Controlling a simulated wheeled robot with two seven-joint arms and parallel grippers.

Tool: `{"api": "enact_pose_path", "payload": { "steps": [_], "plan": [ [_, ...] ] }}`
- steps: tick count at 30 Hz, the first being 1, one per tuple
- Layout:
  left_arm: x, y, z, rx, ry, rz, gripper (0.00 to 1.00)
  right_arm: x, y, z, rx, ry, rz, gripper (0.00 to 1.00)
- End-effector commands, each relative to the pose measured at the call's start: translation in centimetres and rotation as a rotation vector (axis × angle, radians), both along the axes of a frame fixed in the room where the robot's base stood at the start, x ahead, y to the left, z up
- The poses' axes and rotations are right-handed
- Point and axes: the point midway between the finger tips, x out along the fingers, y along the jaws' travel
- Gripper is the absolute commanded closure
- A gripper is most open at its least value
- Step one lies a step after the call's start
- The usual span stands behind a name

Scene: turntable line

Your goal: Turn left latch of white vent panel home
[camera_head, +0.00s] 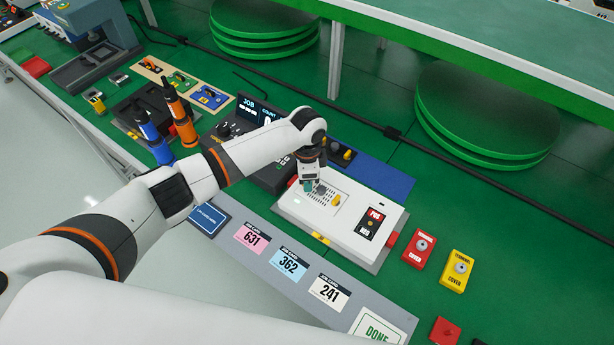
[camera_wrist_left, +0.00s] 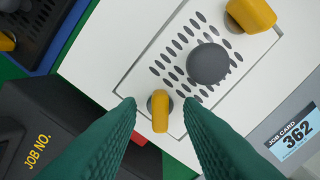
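The white vent panel (camera_wrist_left: 150,75), with dark slots and a grey round knob (camera_wrist_left: 208,63), lies in the top of the white housing (camera_head: 375,205). The yellow left latch (camera_wrist_left: 160,112) sits at the panel's near edge in the left wrist view, its bar roughly upright in the picture and crossing the panel outline. The yellow right latch (camera_wrist_left: 252,14) lies at the opposite edge, slanted. My left gripper (camera_wrist_left: 160,104) is open, one green finger on each side of the left latch with gaps visible. In the head view the gripper (camera_head: 309,190) covers the left latch. My right gripper is not in view.
A dark job counter (camera_head: 262,168) stands close to the left of the housing. Job cards (camera_head: 288,263) lie along the grey front strip. Red (camera_head: 418,252) and yellow (camera_head: 457,270) terminal covers stand at right. Orange and blue bottle-like tools (camera_head: 182,118) stand behind my left forearm.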

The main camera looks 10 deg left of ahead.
Motion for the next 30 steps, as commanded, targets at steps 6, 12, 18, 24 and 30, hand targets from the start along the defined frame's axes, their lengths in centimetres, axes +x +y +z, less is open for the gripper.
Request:
{"api": "enact_pose_path", "payload": {
  "steps": [6, 12, 18, 24, 30],
  "plan": [
    [0.0, 0.0, 0.0, 0.0, 0.0, 0.0, 0.67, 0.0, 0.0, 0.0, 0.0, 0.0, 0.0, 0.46],
    [0.1, 0.0, 1.6, -0.001, -0.003, -0.001, 0.67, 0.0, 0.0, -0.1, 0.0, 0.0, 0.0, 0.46],
    [0.1, 0.0, 5.8, -0.002, -0.005, -0.001, 0.67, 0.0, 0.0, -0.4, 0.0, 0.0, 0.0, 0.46],
    [0.1, 0.0, 9.7, -0.002, -0.004, -0.001, 0.67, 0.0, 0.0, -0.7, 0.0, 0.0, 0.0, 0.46],
    [0.1, 0.0, 11.7, 0.0, -0.001, 0.001, 0.67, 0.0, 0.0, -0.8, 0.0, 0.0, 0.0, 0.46]
  ]
}}
